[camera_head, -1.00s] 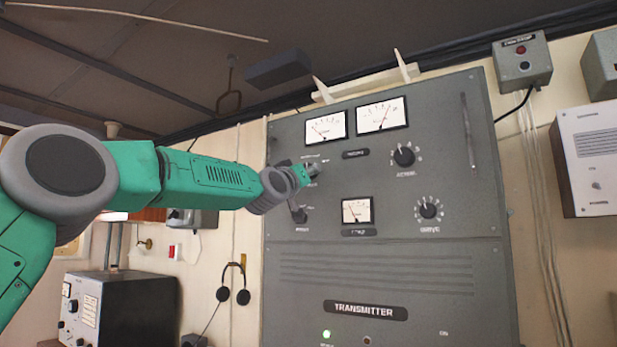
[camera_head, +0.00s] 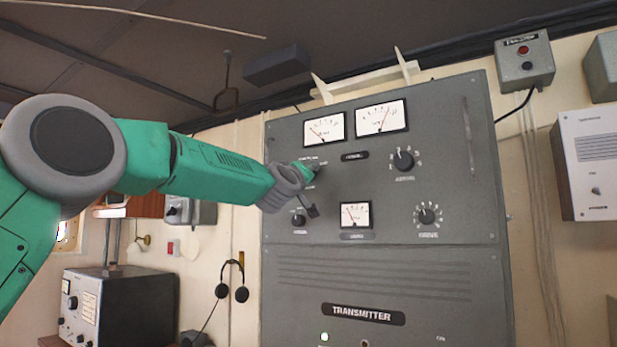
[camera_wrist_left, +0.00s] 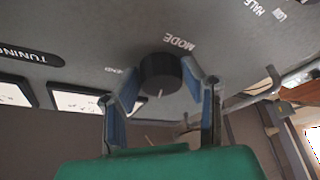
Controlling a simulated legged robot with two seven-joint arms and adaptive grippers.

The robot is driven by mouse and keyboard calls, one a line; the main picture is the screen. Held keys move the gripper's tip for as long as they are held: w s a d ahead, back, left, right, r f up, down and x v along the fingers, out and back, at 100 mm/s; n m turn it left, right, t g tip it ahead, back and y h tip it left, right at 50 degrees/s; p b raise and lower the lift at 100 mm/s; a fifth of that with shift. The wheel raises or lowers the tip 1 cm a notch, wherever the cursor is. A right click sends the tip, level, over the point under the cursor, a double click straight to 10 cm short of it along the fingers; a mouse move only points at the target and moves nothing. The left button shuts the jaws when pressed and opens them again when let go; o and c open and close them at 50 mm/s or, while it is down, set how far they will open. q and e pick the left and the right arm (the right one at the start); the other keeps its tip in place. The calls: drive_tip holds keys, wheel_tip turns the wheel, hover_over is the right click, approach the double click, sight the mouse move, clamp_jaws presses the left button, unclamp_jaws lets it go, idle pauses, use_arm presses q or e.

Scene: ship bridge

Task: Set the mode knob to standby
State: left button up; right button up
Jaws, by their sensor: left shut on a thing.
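The black mode knob (camera_wrist_left: 158,72) stands out from the grey transmitter panel (camera_wrist_left: 205,38) in the left wrist view, beside the printed word MODE. Its white pointer line shows on the near face and points toward the bottom of that picture. My left gripper (camera_wrist_left: 160,88) has its blue-padded fingers on both sides of the knob, shut on it. In the head view my left gripper (camera_head: 306,174) is at the upper left of the transmitter panel (camera_head: 385,260) and hides the knob. HALF and part of SEND are readable in the wrist view. I cannot read a standby label.
The panel carries meters (camera_head: 381,118), a lower left knob (camera_head: 298,219) and two right knobs (camera_head: 404,159) (camera_head: 428,215). A headset (camera_head: 232,280) hangs left of the panel. A switch box (camera_head: 524,62) is at the upper right. Space in front of the panel's right half is clear.

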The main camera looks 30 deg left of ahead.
use_arm(q)
drive_tip(key=shift+a+r, duration=0.1)
drive_tip(key=shift+r, duration=0.05)
drive_tip(key=o, duration=1.1)
drive_tip(key=shift+o, duration=0.2)
drive_tip(key=shift+a, duration=0.1)
drive_tip(key=v, duration=1.2)
drive_tip(key=shift+a+f, duration=0.2)
drive_tip(key=shift+f, duration=0.05)
drive_tip(key=shift+d, duration=0.1)
drive_tip(key=shift+w+d, duration=0.1)
